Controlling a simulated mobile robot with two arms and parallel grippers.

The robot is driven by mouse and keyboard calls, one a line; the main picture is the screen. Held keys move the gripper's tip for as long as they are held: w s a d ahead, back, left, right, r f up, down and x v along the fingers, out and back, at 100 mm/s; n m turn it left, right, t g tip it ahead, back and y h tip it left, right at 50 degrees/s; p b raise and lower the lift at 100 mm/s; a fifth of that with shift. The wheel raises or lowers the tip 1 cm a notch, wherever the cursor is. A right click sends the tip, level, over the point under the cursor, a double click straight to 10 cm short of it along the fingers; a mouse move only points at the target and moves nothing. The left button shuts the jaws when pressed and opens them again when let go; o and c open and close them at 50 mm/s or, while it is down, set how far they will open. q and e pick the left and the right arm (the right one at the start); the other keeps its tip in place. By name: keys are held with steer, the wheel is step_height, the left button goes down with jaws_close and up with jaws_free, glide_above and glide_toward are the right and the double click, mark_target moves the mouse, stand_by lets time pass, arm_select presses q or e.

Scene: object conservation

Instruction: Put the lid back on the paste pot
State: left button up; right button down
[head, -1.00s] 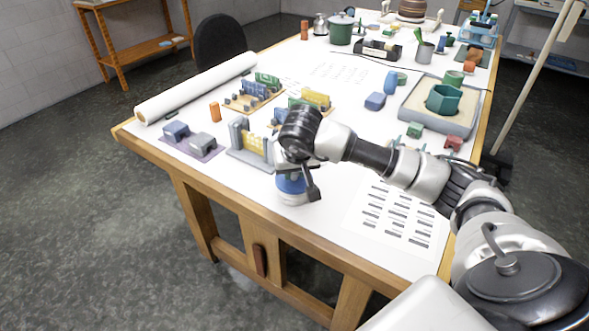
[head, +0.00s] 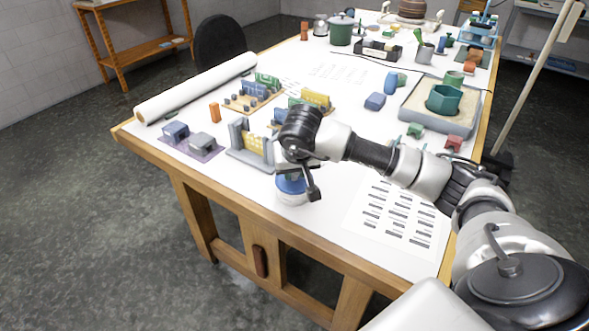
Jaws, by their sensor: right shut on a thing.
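The paste pot (head: 293,197) is a small white pot near the front edge of the table. A blue lid (head: 291,184) shows right at its top, under my right gripper. My right gripper (head: 300,177) points down over the pot and is shut on the lid, with one dark finger in front on the right side. The lid looks level and on or very close to the rim; the gripper hides part of it, so I cannot tell whether it is fully seated. My left gripper is not in view.
Grey bookends with yellow blocks (head: 252,146) stand just left of the pot. A printed sheet (head: 397,218) lies to the right. A sand tray (head: 463,121) with a green pot is farther back. The table's front edge (head: 235,197) is close; bare paper surrounds the pot's front.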

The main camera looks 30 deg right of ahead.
steer(key=shift+c, duration=1.8)
jaws_free()
steer(key=shift+r, duration=0.1)
steer(key=shift+r+p, duration=2)
steer(key=shift+r, duration=1.4)
jaws_close()
